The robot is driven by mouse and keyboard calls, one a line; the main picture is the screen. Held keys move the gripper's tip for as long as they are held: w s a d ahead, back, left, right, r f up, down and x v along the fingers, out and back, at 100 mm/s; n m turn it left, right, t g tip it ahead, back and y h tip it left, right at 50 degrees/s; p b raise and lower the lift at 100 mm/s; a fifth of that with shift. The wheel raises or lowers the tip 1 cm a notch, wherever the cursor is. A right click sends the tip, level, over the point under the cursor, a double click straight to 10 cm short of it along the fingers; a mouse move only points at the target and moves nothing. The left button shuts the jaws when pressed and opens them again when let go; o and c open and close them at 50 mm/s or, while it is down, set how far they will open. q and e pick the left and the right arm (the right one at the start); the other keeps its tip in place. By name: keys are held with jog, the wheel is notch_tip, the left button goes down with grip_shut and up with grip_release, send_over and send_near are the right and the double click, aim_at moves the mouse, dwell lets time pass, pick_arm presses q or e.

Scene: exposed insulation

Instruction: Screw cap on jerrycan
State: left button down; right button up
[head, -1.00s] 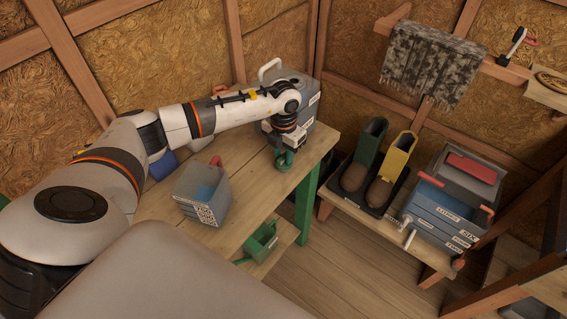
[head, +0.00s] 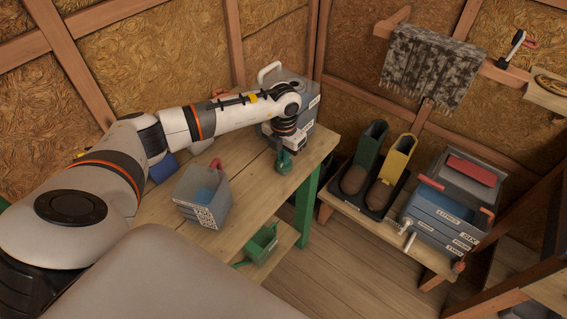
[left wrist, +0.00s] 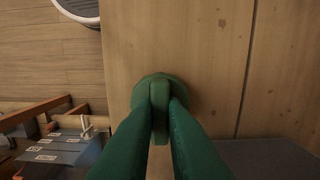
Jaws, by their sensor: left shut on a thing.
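My left gripper (head: 284,160) points down over the right end of the wooden workbench (head: 255,195). In the left wrist view its two green fingers (left wrist: 161,105) are shut on the upright ridge of a round green cap (left wrist: 160,84). The cap is over the bench top; I cannot tell whether it touches the wood. No jerrycan can be made out for certain. A grey container with a white handle (head: 269,69) stands at the back of the bench, partly hidden by my left wrist. My right gripper is not in view.
A grey bin (head: 188,208) with a red handle stands on the bench left of the gripper. A green watering can (head: 262,243) is on the shelf below. Boots (head: 353,179) and a blue-grey toolbox (head: 440,212) stand on the low bench at right.

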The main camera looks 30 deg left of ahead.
pick_arm(q)
jog(key=shift+r+p, duration=0.35)
jog(key=shift+r, duration=0.3)
jog(key=shift+r+p, duration=0.65)
jog(key=shift+r, duration=0.3)
